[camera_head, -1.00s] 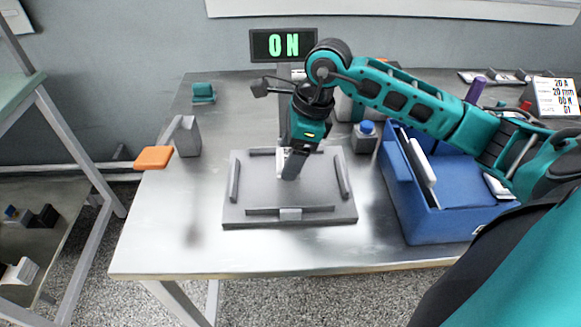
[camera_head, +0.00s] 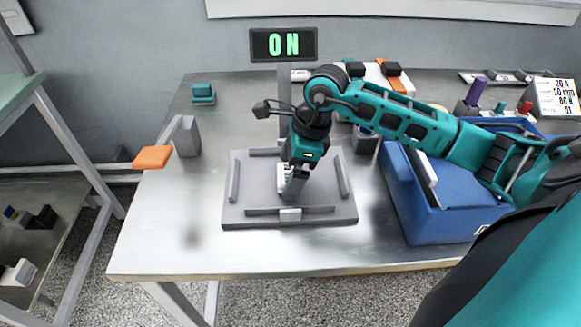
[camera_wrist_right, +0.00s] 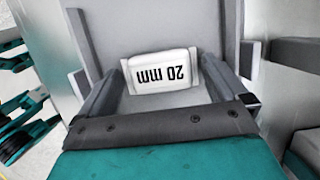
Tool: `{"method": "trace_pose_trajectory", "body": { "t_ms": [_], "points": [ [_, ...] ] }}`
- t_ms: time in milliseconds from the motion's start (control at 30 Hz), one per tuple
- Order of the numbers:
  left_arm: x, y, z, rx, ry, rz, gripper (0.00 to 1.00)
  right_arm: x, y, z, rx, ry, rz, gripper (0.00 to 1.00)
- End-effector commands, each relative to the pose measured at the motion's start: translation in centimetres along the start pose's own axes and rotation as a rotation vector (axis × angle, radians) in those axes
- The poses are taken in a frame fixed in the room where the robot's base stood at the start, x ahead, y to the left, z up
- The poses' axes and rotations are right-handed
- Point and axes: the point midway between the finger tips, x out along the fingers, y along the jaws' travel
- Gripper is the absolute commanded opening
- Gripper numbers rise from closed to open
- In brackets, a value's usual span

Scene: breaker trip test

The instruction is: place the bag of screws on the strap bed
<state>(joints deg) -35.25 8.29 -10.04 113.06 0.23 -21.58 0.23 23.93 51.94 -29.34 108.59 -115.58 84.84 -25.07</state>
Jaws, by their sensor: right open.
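The bag of screws (camera_wrist_right: 162,72) is a small white pack marked "20 mm". In the wrist view it lies between the two fingers of my right gripper (camera_wrist_right: 166,66). I cannot tell if the fingers touch its sides. In the head view a white part of the bag (camera_head: 284,172) shows beside the fingers, low over or on the strap bed. The strap bed (camera_head: 257,197) is a grey plate with raised rails, on the table. My right gripper (camera_head: 292,190) is open and points down over its middle. My left gripper is not in view.
A blue bin (camera_head: 435,225) stands right of the bed. An orange paddle on a grey post (camera_head: 153,157) is at the left table edge. A display reading "ON" (camera_head: 284,44) stands behind. Coloured pegs (camera_head: 476,90) are at the back right. The table's front left is clear.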

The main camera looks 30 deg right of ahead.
Motion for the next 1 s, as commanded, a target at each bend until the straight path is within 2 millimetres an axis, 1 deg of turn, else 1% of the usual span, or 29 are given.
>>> {"method": "trace_pose_trajectory", "body": {
  "t_ms": [200, 300, 333, 467, 600, 800, 900, 1000],
  "points": [
    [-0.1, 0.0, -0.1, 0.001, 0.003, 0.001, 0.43, -0.1, 0.0, 0.0, 0.000, 0.000, 0.000, 0.99],
    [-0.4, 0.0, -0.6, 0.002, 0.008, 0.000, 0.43, -0.6, 0.0, 0.2, 0.000, -0.001, 0.001, 0.99],
    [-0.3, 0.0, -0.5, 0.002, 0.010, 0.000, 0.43, -0.9, -0.1, 0.1, -0.001, 0.000, -0.002, 0.99],
    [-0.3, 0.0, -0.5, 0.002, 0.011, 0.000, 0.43, -3.2, -0.1, 0.1, -0.003, 0.000, -0.005, 0.99],
    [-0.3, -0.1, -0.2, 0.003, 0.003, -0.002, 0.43, -6.4, -0.1, 0.1, -0.001, 0.000, -0.006, 0.99],
    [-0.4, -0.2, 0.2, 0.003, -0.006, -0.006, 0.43, -10.2, -0.1, 0.1, 0.000, 0.000, -0.004, 0.99],
    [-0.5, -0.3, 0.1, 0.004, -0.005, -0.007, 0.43, -11.4, -0.1, 0.1, 0.000, 0.000, -0.002, 0.99],
    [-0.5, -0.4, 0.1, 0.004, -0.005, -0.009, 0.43, -12.1, 0.0, 0.1, 0.000, 0.000, -0.001, 0.99]
  ]
}}
